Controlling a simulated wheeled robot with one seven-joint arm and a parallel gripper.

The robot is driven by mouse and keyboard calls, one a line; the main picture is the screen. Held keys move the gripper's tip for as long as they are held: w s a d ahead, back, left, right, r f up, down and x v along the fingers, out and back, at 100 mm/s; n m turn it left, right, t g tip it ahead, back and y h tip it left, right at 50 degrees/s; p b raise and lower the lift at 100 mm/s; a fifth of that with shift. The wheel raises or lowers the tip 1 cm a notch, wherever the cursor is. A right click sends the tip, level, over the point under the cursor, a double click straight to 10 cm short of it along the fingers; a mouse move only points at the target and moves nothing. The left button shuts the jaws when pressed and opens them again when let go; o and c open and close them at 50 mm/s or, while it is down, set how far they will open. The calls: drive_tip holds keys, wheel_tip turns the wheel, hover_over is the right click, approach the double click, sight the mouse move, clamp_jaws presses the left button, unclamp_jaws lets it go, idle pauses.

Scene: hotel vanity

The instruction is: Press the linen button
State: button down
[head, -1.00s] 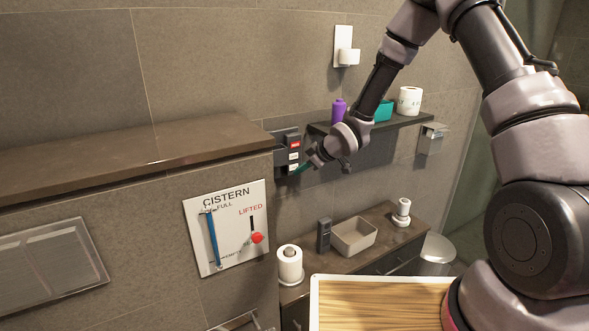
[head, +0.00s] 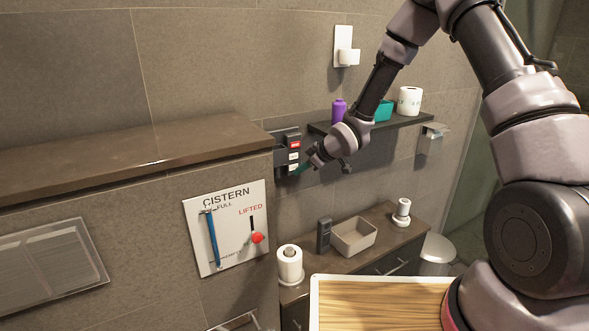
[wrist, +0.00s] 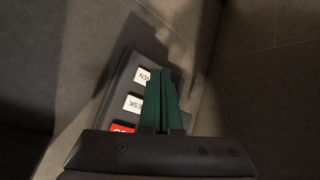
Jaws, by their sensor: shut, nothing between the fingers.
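A dark button panel (head: 282,150) is on the wall, with a red label at the top and two white labels below. In the wrist view the panel (wrist: 121,82) shows a white label ending in "EN" (wrist: 142,76), which fits the linen button, then one ending in "ESK" (wrist: 132,103) and a red one (wrist: 122,128). My gripper (wrist: 161,72) has its green fingers shut and empty. The fingers cover the right part of the "EN" label. In the head view my gripper (head: 300,169) is at the panel's lowest label. I cannot tell whether the tips touch the button.
A shelf (head: 398,123) right of the panel holds a purple bottle (head: 338,111), a teal box (head: 384,110) and a paper roll (head: 410,100). A brown ledge (head: 130,158) is on the left.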

drive_tip(key=shift+w, duration=0.1)
drive_tip(key=shift+w+a, duration=0.25)
drive_tip(key=shift+w, duration=0.05)
drive_tip(key=shift+w+a, duration=0.1)
drive_tip(key=shift+w, duration=0.05)
idle(0.7)
drive_tip(key=shift+s+d, duration=0.4)
drive_tip(key=shift+s, duration=0.15)
drive_tip(key=s+d, duration=0.2)
drive_tip(key=s, duration=0.1)
drive_tip(key=s+d, duration=0.1)
drive_tip(key=s, duration=0.1)
drive_tip(key=shift+d, duration=0.15)
idle(0.5)
